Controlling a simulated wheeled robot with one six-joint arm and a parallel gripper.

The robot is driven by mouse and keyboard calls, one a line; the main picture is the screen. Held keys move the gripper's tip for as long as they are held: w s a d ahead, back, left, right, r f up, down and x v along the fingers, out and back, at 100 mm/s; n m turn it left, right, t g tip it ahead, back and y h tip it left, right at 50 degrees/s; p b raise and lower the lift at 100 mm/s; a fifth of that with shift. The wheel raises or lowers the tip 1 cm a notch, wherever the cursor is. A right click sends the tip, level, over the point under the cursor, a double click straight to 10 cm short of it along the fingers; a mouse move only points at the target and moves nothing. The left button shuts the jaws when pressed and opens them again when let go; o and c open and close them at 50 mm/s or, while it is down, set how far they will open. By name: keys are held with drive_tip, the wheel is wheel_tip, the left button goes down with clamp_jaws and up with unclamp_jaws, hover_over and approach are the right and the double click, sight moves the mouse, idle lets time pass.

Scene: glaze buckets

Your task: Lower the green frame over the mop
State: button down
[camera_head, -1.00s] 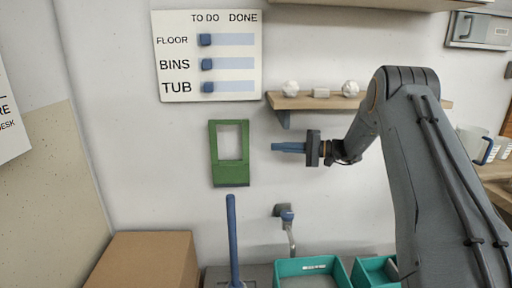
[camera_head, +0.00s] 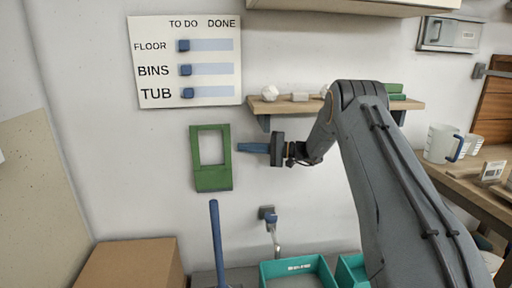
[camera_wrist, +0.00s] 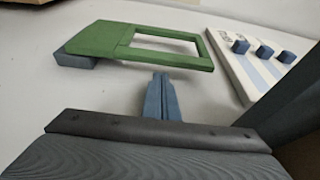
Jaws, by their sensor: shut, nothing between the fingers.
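The green frame (camera_head: 213,182) is flat against the white wall, upright, with a rectangular opening in its upper part. It also shows in the wrist view (camera_wrist: 95,41), with a blue block behind its solid end. The mop (camera_head: 217,240) shows as an upright blue handle below the frame; its lower end is cut off by the picture's bottom edge. My gripper (camera_head: 240,148) is shut and empty, just right of the frame and pointing left at it. In the wrist view the closed blue fingers (camera_wrist: 160,84) are close to the frame's edge, seemingly apart from it.
A board with blue sliders (camera_head: 187,68) hangs above the frame. A shelf (camera_head: 290,105) with small white objects is to the upper right. A wall tap (camera_head: 270,217) sits over teal bins (camera_head: 296,267). A cardboard box (camera_head: 130,263) stands lower left.

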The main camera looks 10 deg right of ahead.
drive_tip(key=shift+x, duration=1.65)
drive_tip(key=shift+d, duration=0.1)
